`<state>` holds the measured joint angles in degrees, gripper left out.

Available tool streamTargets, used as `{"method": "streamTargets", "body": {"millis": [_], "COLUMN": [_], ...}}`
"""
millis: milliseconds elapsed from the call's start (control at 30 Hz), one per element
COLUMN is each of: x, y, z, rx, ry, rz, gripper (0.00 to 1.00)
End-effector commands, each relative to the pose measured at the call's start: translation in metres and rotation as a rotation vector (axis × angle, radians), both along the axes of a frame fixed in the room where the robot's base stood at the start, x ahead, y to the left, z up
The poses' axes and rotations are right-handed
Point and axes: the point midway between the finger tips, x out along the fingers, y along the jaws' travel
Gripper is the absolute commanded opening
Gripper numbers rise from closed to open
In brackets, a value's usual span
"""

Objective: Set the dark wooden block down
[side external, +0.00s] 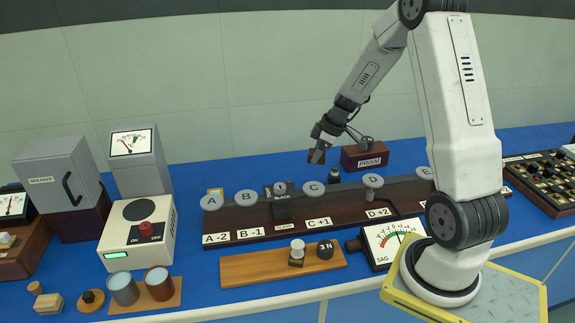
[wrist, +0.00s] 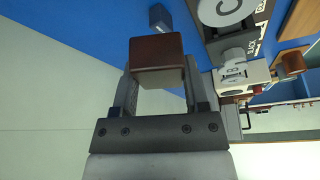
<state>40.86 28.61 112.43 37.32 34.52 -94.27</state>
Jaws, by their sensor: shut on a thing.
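The dark wooden block (side external: 316,157) is reddish brown and hangs at the tips of my gripper (side external: 320,147). In the wrist view the block (wrist: 157,50) sits between the two fingers of my gripper (wrist: 160,78), which is shut on it. In the side view it appears raised above the blue bench top (side external: 255,170), behind the long dark rail with the lettered discs. Its underside shows no contact with anything.
A dark red box marked PRISM (side external: 364,154) stands behind the rail, right of the block. The dark rail (side external: 345,207) carries grey discs, including disc C (side external: 313,188). A small dark post (side external: 335,176) stands near the rail. Blue bench is bare behind disc B.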

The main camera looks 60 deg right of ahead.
Motion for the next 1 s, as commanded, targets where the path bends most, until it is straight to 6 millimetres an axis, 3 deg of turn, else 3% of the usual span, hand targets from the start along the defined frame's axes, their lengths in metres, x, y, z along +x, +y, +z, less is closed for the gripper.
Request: {"method": "streamTargets", "body": {"millis": [367, 1000], "x": [0.004, 0.074], "y": [-0.006, -0.041], "z": [-0.003, -0.039], "rx": [-0.001, 0.001], "ry": [0.000, 0.000], "rz": [-0.011, -0.009], "gripper": [0.01, 0.01]}}
